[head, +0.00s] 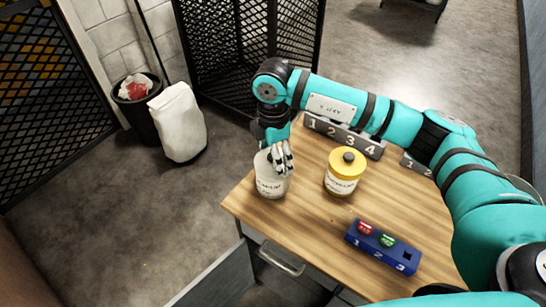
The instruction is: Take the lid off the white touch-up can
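The white touch-up can (271,186) stands upright on the wooden table (300,228) near its left corner. Dark lettering shows on its front. My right gripper (281,165) points down at the top of this can, and its fingers cover part of the lid. The lid's knob is mostly hidden, so I cannot tell whether the fingers are closed on it. My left gripper is not in view.
A yellow can (343,176) with a dark knob stands to the right. A blue numbered holder (382,246) with red and green caps lies in front. A grey rack (345,137) numbered 1 to 4 is behind. A bin (138,102) and white sack (178,123) stand on the floor.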

